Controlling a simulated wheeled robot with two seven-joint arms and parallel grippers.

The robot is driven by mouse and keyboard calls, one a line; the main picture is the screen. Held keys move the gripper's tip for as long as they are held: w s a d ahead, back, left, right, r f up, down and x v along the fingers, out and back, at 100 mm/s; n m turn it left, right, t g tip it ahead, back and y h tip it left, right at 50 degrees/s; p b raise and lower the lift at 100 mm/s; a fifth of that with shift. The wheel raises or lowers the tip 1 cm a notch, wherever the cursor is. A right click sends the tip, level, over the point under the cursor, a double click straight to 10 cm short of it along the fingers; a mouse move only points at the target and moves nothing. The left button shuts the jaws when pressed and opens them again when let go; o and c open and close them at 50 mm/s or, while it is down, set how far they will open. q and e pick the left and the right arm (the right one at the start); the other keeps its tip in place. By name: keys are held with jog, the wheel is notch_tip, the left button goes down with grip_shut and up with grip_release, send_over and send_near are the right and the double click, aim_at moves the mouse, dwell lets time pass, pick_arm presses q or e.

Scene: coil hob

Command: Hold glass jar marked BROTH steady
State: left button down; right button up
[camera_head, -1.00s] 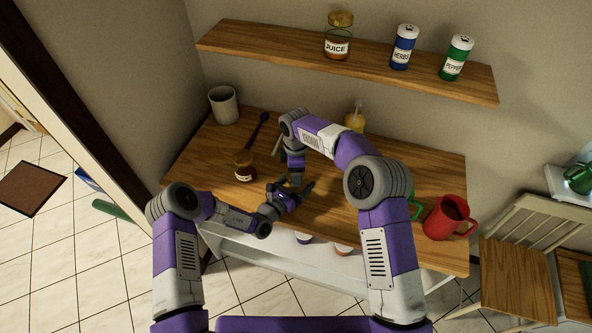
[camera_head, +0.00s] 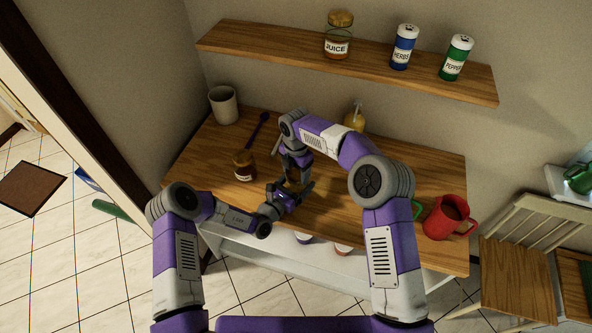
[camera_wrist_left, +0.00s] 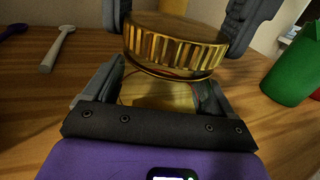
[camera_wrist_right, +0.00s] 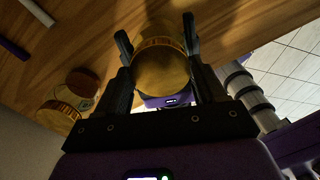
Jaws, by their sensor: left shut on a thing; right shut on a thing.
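A jar with a ribbed gold lid (camera_wrist_left: 178,45) stands between my two grippers, over the front middle of the wooden counter. Its label does not show, so I cannot read BROTH on it. My left gripper (camera_head: 291,193) is shut on the jar's body, just below the lid in the left wrist view. My right gripper (camera_head: 296,184) comes from above and is shut on the lid, which also shows between its fingers in the right wrist view (camera_wrist_right: 160,65). Most of the jar is hidden in the head view.
A labelled jar (camera_head: 244,166) stands close left of the grippers. A purple utensil (camera_head: 258,128), beige cup (camera_head: 223,105) and yellow bottle (camera_head: 354,119) are farther back. A red mug (camera_head: 448,216) and green mug (camera_head: 416,211) stand right. A shelf (camera_head: 290,47) hangs above.

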aim_at(296, 173)
pick_arm(q)
jog(key=shift+f, duration=0.1)
pick_arm(e)
jog(key=shift+r, duration=0.15)
jog(key=shift+r, duration=0.95)
jog(key=shift+r, duration=2)
pick_arm(q)
grip_release()
